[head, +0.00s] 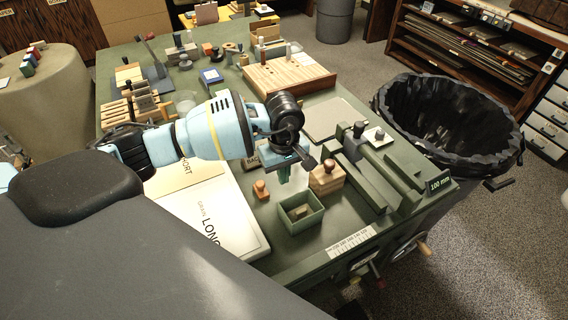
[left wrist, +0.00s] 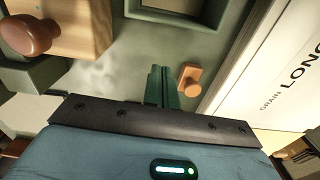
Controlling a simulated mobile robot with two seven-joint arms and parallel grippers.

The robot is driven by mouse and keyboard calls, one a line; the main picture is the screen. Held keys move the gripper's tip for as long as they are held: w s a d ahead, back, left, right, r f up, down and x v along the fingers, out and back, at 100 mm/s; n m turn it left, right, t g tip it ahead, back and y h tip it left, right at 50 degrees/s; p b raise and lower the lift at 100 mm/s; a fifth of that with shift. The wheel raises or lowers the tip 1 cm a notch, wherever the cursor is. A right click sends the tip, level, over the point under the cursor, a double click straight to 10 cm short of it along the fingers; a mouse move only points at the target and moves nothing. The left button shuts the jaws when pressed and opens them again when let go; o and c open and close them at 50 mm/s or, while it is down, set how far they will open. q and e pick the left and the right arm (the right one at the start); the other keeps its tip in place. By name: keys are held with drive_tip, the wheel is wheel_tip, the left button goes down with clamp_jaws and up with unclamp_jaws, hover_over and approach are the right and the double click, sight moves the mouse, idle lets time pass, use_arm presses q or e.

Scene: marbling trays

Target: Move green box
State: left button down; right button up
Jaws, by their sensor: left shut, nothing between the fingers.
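The green box (head: 303,225) is a small open-topped box on the green bench top, near its front edge. A small brownish block (head: 299,212) lies inside it. The box is partly cut off at the top of the left wrist view (left wrist: 170,17). My left gripper (head: 284,177) is just behind the box in the head view, pointing down, apart from it. Its green fingers (left wrist: 161,86) are together and empty in the left wrist view. My right gripper is not in view.
A small wooden-handled stamp (head: 261,189) stands left of the box, and a wooden block with a knob (head: 326,180) stands behind right. White boards (head: 215,215) lie left. A green-grey rail fixture (head: 378,175) is right. A black-lined bin (head: 450,130) stands beyond the bench.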

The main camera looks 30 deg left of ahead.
use_arm(q)
wheel_tip(320, 180, down, 4)
drive_tip(key=shift+r, duration=0.25)
drive_tip(key=d, duration=0.1)
drive_tip(key=s+p, duration=0.1)
drive_tip(key=d, duration=0.1)
drive_tip(key=shift+s+d+r, duration=0.25)
drive_tip(key=shift+s+d, duration=0.05)
drive_tip(key=shift+d, duration=0.05)
drive_tip(key=shift+s+d+f, duration=0.1)
drive_tip(key=shift+s+d, duration=0.05)
drive_tip(key=shift+d, duration=0.1)
drive_tip(key=shift+s+d+f, duration=0.1)
drive_tip(key=shift+s+f, duration=0.05)
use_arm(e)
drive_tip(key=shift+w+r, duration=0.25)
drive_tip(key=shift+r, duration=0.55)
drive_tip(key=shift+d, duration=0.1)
